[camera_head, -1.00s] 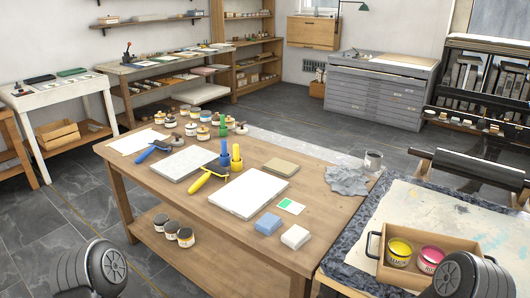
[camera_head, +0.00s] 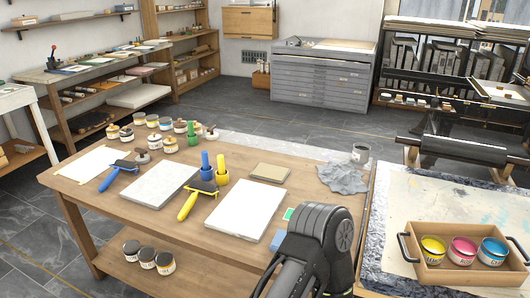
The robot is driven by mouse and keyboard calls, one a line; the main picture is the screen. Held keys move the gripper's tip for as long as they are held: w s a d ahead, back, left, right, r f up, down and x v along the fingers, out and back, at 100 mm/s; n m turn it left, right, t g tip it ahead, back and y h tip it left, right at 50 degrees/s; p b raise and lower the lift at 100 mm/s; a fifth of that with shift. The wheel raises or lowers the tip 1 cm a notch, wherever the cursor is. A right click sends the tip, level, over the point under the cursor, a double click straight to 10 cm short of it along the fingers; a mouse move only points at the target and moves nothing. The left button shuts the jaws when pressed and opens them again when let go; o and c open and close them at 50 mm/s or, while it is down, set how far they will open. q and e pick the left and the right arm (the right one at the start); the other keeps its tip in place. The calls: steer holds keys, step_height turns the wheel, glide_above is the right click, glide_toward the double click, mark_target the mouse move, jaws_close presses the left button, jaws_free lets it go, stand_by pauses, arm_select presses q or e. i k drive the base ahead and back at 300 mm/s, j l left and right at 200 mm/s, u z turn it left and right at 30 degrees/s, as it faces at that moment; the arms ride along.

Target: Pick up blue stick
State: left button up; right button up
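A short upright blue stick (camera_head: 205,162) stands near the middle of the wooden table (camera_head: 140,215). A yellow upright stick (camera_head: 222,168) stands close to its right, and a green one (camera_head: 192,130) stands behind it to the left. A roller with a blue handle (camera_head: 107,180) lies further left on the table. One of my dark arm links rises at the bottom centre, in front of the table's right part. It is well short of the blue stick. Neither gripper's fingers show.
A grey slab (camera_head: 160,184), a white slab (camera_head: 246,208) and a yellow-handled roller (camera_head: 189,204) lie around the sticks. Several jars (camera_head: 140,118) stand behind. A wooden tray (camera_head: 446,271) with ink tins is at right. My arm partly hides a blue block (camera_head: 276,241).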

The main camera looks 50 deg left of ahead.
mark_target(205, 163)
steer(key=k+j+z, duration=0.15)
steer(key=j, duration=0.45)
steer(key=k+j+z, duration=0.15)
steer(key=k+j, duration=0.2)
steer(key=j, duration=0.25)
steer(key=k+j+z, duration=0.15)
steer(key=k+j, duration=0.2)
steer(key=j, duration=0.15)
steer(key=k+j+z, duration=0.15)
steer(key=k+j, duration=0.15)
steer(key=j, duration=0.25)
steer(key=k+j+z, duration=0.15)
steer(key=k+j, duration=0.55)
steer(key=j, duration=0.15)
